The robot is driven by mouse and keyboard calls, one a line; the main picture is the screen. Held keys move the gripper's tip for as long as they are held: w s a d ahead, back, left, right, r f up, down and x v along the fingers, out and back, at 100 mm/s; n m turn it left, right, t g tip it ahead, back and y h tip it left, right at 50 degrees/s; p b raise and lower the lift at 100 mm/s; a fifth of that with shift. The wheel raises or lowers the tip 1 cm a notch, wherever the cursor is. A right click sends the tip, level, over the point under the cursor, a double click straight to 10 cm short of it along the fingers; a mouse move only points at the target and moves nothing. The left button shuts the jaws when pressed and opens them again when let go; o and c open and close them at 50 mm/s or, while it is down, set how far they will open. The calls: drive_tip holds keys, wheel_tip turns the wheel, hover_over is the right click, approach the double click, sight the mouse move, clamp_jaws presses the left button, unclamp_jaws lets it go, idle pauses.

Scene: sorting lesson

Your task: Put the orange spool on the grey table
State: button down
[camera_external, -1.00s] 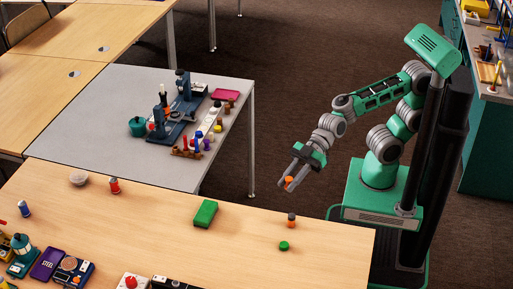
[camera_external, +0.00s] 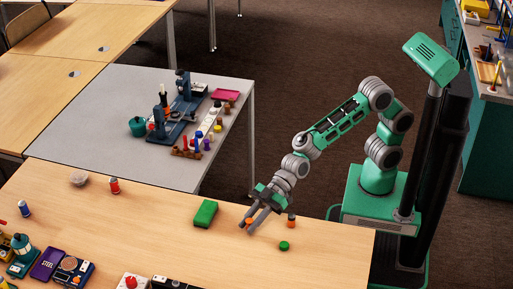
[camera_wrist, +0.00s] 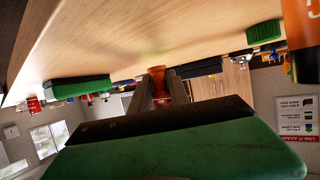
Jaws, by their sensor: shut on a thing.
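My gripper (camera_external: 254,223) is over the wooden table, left of the orange-and-dark cylinder, with its fingers pointing down and to the left. It is shut on the orange spool (camera_external: 248,221), which shows as a small orange bit at the fingertips. In the wrist view the spool (camera_wrist: 160,73) sits between the two fingers, close to the wooden surface; whether it touches it I cannot tell. The grey table (camera_external: 85,120) stands behind the wooden one, up and left of my gripper.
On the wooden table (camera_external: 150,230) near my gripper are a green block (camera_external: 205,213), a green disc (camera_external: 284,246) and an orange-and-dark cylinder (camera_external: 291,220). The grey table holds a blue machine (camera_external: 182,108), a teal pot (camera_external: 137,127) and a pegged rack (camera_external: 186,152). Its left part is bare.

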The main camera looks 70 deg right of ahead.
drive_tip(key=shift+f, duration=0.65)
drive_tip(key=shift+f, duration=0.1)
drive_tip(key=shift+f, duration=0.2)
drive_tip(key=c, duration=1.2)
unclamp_jaws()
drive_tip(key=shift+r, duration=0.1)
drive_tip(key=shift+c, duration=0.2)
